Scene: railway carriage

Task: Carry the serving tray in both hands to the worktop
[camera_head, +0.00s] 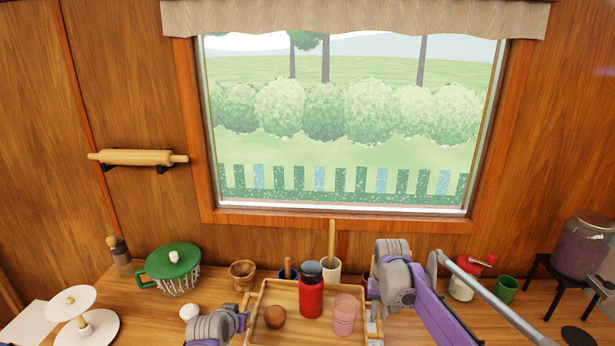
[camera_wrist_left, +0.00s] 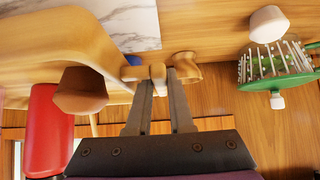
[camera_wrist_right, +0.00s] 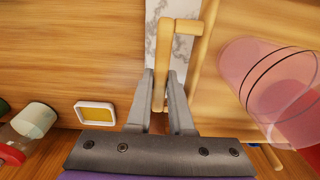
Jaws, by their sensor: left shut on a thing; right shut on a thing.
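The wooden serving tray (camera_head: 284,292) is at the bottom middle of the head view. It carries a red jar with a dark lid (camera_head: 311,297), a pink tumbler (camera_head: 344,316) and a round brown item (camera_head: 275,317); all look upright. My left gripper (camera_head: 243,313) is shut on the tray's left handle, which shows between the fingers in the left wrist view (camera_wrist_left: 158,76). My right gripper (camera_head: 372,318) is shut on the right handle, seen in the right wrist view (camera_wrist_right: 163,60). The wooden worktop (camera_head: 225,292) lies around the tray; I cannot tell whether they touch.
A marble slab (camera_wrist_left: 120,22) shows beside the tray. A utensil crock (camera_head: 331,269) is behind. A red-topped grinder (camera_head: 462,288) and green mug (camera_head: 506,290) stand right.

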